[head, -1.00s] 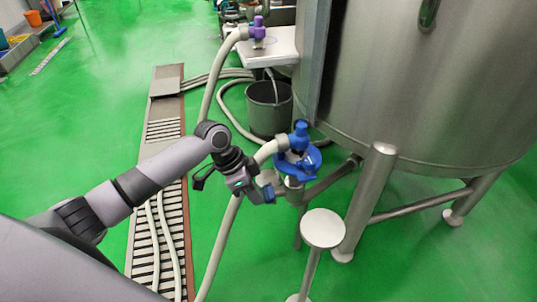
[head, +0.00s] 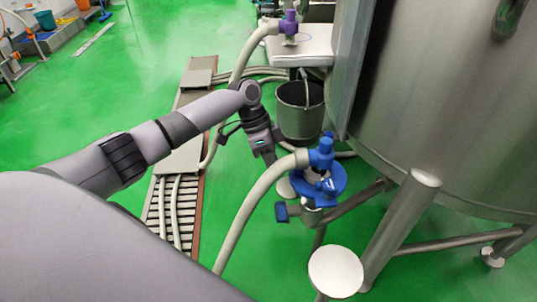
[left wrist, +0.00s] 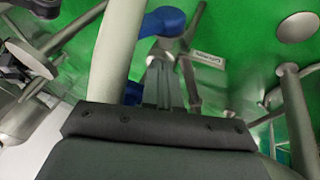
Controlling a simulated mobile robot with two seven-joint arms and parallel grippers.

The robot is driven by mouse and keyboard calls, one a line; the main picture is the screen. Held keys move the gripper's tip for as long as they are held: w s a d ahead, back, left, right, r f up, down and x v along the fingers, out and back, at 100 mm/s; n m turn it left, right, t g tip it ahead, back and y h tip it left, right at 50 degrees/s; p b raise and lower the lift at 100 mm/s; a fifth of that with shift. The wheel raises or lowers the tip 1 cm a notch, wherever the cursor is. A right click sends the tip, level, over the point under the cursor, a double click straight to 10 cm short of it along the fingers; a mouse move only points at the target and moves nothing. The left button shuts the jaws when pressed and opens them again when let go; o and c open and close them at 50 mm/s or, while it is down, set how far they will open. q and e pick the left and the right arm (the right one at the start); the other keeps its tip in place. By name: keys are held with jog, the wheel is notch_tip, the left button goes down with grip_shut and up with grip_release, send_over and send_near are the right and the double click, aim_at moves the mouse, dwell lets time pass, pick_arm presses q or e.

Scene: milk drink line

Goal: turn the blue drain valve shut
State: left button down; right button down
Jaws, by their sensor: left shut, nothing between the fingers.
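The blue drain valve (head: 322,184) sits on a metal pipe low beside the steel tank. A blue coupling (head: 321,153) with a pale hose stands on top of it, and a blue handle end (head: 287,211) sticks out to its left. My left gripper (head: 270,158) is above and left of the valve, behind the hose, apart from the handle. In the left wrist view its fingers (left wrist: 163,85) are together and empty, with a blue part (left wrist: 163,21) beyond them. The right gripper is out of view.
The pale hose (head: 247,208) runs down close to my gripper. The steel tank (head: 440,110) and its leg (head: 400,230) bound the right side. A grey bucket (head: 300,112) stands behind. A round white-topped post (head: 335,271) is in front.

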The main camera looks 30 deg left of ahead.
aim_at(281, 212)
pick_arm(q)
jog(key=d+f, duration=0.1)
jog(key=s+f, duration=0.1)
jog(key=f, duration=0.1)
jog(key=s+d+f, duration=0.1)
jog(key=shift+d+f+b, duration=0.15)
jog(key=shift+d+b, duration=0.15)
jog(key=shift+b, duration=0.05)
jog(key=shift+s+d+f, duration=0.35)
jog(key=shift+s, duration=0.05)
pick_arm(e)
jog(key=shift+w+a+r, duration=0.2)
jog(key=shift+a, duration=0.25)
pick_arm(q)
jog(key=shift+r, duration=0.1)
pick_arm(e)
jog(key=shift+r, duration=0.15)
